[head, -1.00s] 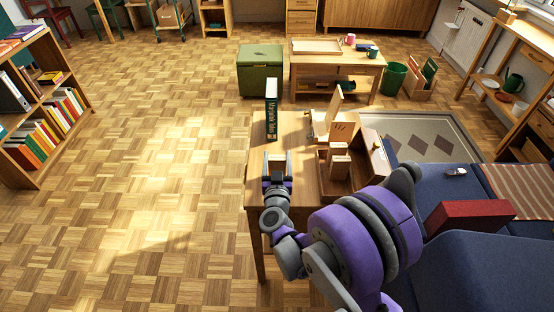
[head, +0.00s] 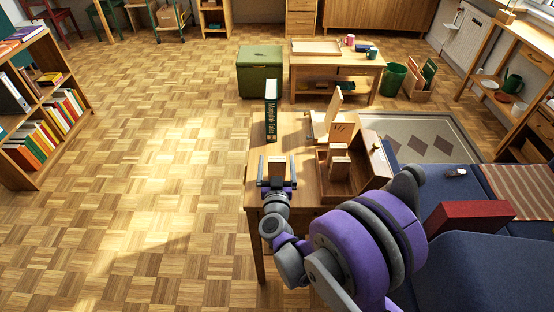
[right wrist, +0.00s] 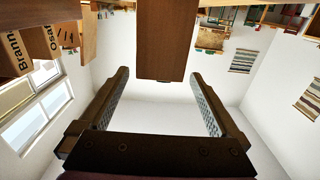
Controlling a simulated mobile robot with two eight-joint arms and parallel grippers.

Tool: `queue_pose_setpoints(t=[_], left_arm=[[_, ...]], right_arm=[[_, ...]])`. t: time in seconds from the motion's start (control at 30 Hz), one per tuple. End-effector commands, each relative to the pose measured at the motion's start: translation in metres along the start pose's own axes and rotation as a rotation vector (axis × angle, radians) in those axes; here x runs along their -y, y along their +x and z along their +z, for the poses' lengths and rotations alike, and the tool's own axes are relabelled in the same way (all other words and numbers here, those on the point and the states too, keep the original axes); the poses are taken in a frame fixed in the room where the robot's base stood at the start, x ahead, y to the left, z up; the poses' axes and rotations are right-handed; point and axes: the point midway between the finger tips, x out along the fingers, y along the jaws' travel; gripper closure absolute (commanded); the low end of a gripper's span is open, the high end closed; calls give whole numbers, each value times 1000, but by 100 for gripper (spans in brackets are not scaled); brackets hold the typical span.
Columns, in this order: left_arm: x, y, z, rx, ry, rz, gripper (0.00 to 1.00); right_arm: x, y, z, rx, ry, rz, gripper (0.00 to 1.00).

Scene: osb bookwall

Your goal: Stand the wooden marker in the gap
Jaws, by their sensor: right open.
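In the right wrist view the block (right wrist: 162,40) is a brown upright-edged piece ahead of the fingers (right wrist: 159,74), with clear space on both sides. My right gripper is open. A dark green book (head: 271,115) stands upright behind the block. I cannot make out the gap for certain. My left gripper is not in view.
To the right on the table are an open wooden box (head: 366,190) with blocks in it and a wooden holder with a slanted board (head: 333,110). A blue sofa (head: 440,165) with a red block (head: 468,216) adjoins on the right. Parquet floor lies free at left.

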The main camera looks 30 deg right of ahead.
Motion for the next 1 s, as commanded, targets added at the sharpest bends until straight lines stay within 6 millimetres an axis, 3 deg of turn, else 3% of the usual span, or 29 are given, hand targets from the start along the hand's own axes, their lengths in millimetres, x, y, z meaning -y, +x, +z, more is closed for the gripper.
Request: queue_pose_setpoints(t=[0.3,0.5,0.63,0.77,0.87,0.93,1.0], left_arm=[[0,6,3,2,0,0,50],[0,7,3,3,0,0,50],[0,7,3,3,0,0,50],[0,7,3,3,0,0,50],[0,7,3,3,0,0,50],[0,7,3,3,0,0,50],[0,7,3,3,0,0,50]], right_arm=[[1,-71,1,1,2,-3,2],[1,-98,1,1,1,-2,2],[6,-104,-4,-5,3,-34,2],[41,-109,-24,-7,16,-216,2],[79,-126,-33,63,8,-439,2],[98,-147,-28,173,-19,-584,2],[105,-173,-13,325,-60,-686,2]])
